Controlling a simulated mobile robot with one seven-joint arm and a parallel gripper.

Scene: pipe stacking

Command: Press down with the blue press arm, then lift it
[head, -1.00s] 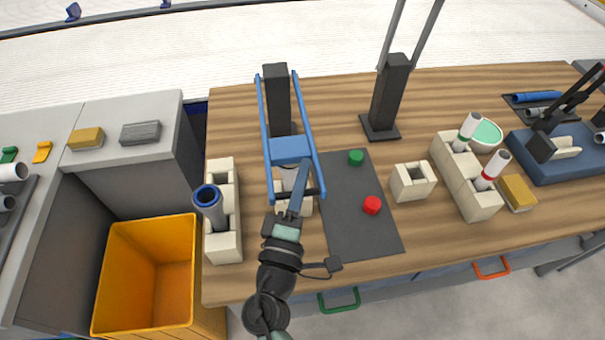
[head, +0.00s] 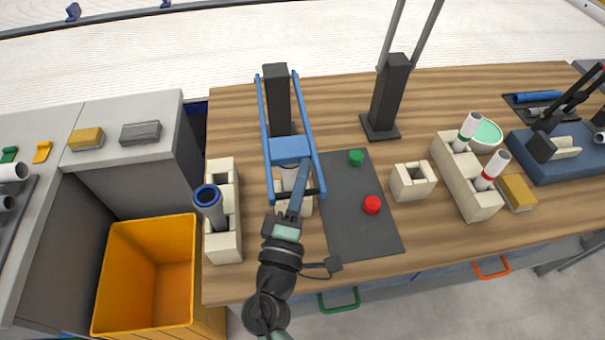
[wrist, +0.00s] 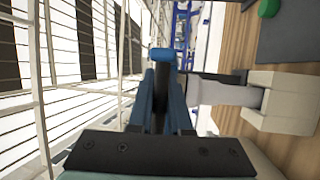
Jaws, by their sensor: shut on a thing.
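The blue press arm (head: 309,130) hangs from a dark grey post (head: 279,95) and reaches toward me, low over a beige block (head: 306,206). Its front bar lies at my gripper (head: 298,192). In the wrist view my gripper (wrist: 162,85) is shut on this dark bar, whose blue end (wrist: 162,55) shows beyond the fingers. A pale pipe (wrist: 222,92) stands in the beige block (wrist: 280,108) beside the fingers. In the head view the press plate and my gripper hide much of that pipe.
A grey mat (head: 350,225) with a green button (head: 356,158) and a red button (head: 372,205) lies to the right. A beige block (head: 222,240) holding a blue-rimmed pipe (head: 209,200) stands to the left. An orange bin (head: 150,225) is at the lower left.

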